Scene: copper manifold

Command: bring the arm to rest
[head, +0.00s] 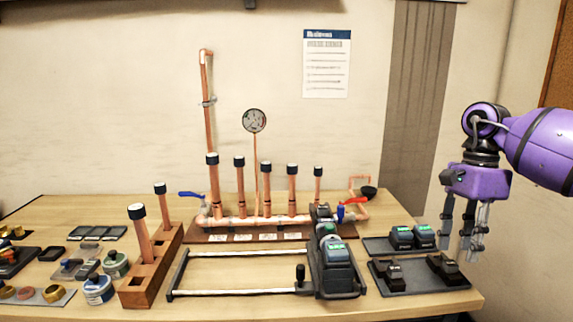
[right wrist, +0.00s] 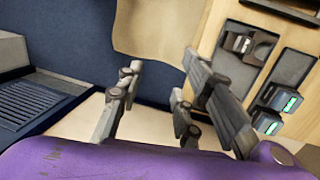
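My right arm (head: 541,147) is purple and comes in from the right in the head view. Its gripper (head: 460,250) hangs pointing down at the table's right end, beside the dark trays. In the right wrist view the grey fingers (right wrist: 155,92) stand apart with nothing between them. The copper manifold (head: 265,221) stands on its base at the back middle, with several black-capped upright pipes and a round gauge (head: 254,121). My left gripper is not in view.
Near the right gripper are a front tray (head: 425,287) with black devices and a back tray (head: 375,245) with green-screen devices. A railed fixture (head: 240,291) lies at front middle. A wooden block (head: 150,279) with two pipes and several small parts stand left.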

